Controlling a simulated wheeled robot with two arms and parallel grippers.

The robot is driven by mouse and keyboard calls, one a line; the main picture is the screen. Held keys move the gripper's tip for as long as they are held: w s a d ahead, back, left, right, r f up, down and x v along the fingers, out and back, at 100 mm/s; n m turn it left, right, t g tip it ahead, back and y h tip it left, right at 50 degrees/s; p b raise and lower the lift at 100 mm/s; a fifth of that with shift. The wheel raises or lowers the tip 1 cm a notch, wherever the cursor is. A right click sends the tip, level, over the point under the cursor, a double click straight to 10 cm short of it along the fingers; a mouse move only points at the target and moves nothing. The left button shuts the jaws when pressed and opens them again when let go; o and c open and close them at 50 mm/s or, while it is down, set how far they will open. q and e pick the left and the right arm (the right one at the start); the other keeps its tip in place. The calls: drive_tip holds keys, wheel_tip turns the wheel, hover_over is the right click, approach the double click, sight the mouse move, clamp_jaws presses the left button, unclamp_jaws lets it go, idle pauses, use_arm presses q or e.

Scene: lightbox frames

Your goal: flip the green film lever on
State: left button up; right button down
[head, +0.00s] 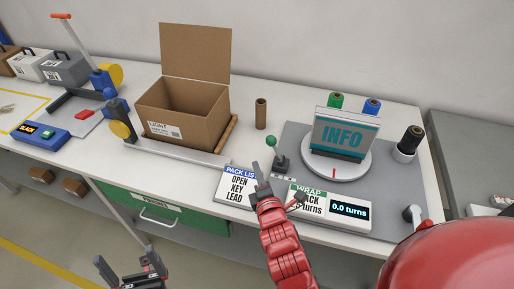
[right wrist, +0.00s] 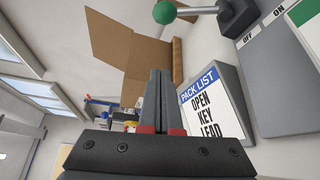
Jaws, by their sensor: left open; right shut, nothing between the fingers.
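The lever has a green ball knob (head: 271,143) on a thin rod, rising from a dark base (head: 281,163) on the grey wrapping station; the rod tilts slightly left in the head view. In the right wrist view the knob (right wrist: 164,12) is at the top edge, beside OFF and ON labels. My right gripper (head: 256,166) is shut and empty, in front and left of the lever, above the pack list card; its fingertips (right wrist: 160,74) appear apart from the knob. My left gripper (head: 128,266) is open and empty, low in front of the bench.
Green (head: 336,100) and blue (head: 372,106) rolls stand behind. An open carton (head: 185,112) is left, the pack list card (head: 236,185) in front, and a counter display (head: 349,211) right.

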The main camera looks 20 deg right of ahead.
sight(275, 149)
drive_tip(key=w+d+p, duration=0.4)
drive_tip(key=w+p, duration=0.1)
drive_tip(key=w, duration=0.3)
drive_tip(key=shift+w+d+f, duration=0.15)
drive_tip(key=shift+w+d, duration=0.05)
idle(0.4)
